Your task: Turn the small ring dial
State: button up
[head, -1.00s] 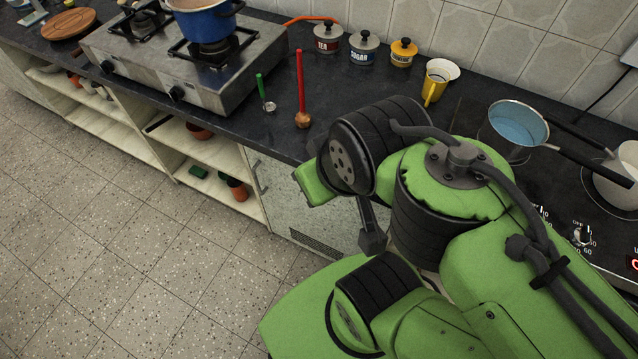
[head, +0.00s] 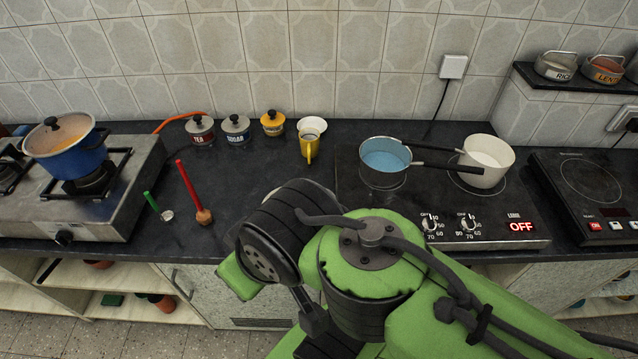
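A black two-ring hob (head: 400,205) is set on the counter at centre right. Two small knobs are on its front strip, a left dial (head: 430,224) and a right dial (head: 468,224), with numbers printed around them. A red display (head: 521,226) to their right reads OFF. The labels above the dials are too small to read surely, so I cannot tell which one is for the small ring. My green and black arm reaches across the lower part of the head view, in front of the counter, left of and below the dials. I cannot make out my gripper's fingers.
A blue-lined pan (head: 385,160) and a white pot (head: 487,160) stand on the hob, their handles crossing its middle. A second hob (head: 585,185) is at the right.

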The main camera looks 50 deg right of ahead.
aim_at(429, 225)
jog(key=k+z, duration=0.1)
jog(key=z, duration=0.75)
jog(key=k+l+z, duration=0.1)
jog(key=z, duration=0.35)
jog(key=l+z, duration=0.1)
jog(key=z, duration=0.35)
jog(key=k, duration=0.05)
